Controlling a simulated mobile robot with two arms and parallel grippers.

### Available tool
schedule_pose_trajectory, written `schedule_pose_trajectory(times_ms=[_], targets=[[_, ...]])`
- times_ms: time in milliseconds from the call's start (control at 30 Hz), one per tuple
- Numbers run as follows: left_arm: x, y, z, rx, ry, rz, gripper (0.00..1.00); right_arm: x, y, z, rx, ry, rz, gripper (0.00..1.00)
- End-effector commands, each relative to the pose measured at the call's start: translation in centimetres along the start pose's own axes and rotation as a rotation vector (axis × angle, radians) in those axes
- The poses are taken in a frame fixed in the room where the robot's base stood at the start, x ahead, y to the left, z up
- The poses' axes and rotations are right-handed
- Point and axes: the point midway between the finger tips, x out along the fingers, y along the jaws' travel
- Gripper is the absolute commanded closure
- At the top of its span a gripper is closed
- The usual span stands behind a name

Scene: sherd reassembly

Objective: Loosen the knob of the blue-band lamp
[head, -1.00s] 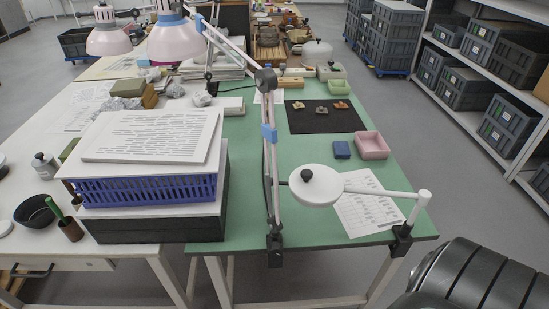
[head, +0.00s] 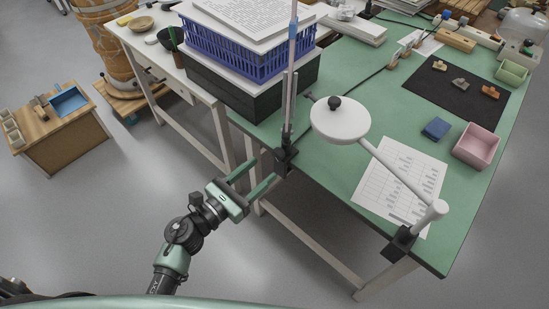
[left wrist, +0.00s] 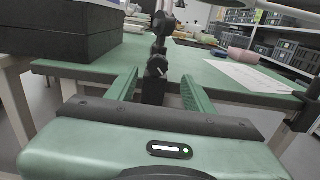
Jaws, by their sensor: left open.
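The blue-band lamp's thin upright pole (head: 290,75) stands at the near edge of the green table, with a blue band (head: 292,28) near the top of the picture. Its black clamp (head: 284,158) grips the table edge. In the left wrist view, dark rounded knob-like parts (left wrist: 157,65) sit above the clamp (left wrist: 153,92); which is the knob is hard to tell. My left gripper (head: 267,171) is open, with its green fingers pointing at the clamp. In the left wrist view its fingertips (left wrist: 160,75) frame the clamp on both sides, with gaps. My right gripper is out of view.
A blue crate (head: 245,50) on a black box (head: 225,85) stands left of the pole. A white round-headed lamp (head: 345,122) reaches over the table from the right, clamped at the corner. A paper sheet (head: 395,185) lies under its arm. Floor is clear before the table.

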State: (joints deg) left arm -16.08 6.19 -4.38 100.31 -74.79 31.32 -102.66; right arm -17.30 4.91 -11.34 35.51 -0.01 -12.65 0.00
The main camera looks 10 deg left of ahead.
Motion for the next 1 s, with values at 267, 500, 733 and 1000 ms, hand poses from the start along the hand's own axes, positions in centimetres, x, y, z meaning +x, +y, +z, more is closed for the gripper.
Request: schedule_pose_trajectory(times_ms=[267, 500, 733, 1000], targets=[[4.6, 0.1, 0.2, -0.007, -0.001, 0.003, 0.48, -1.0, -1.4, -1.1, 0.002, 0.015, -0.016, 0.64], [6.2, 0.0, 0.0, -0.009, 0.0, 0.002, 0.48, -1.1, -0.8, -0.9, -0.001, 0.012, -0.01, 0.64], [6.2, 0.0, -0.1, -0.009, 0.001, 0.003, 0.48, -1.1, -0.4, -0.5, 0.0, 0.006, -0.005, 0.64], [6.2, 0.0, -0.1, -0.01, 0.001, 0.002, 1.0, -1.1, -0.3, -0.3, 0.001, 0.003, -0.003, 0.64]])
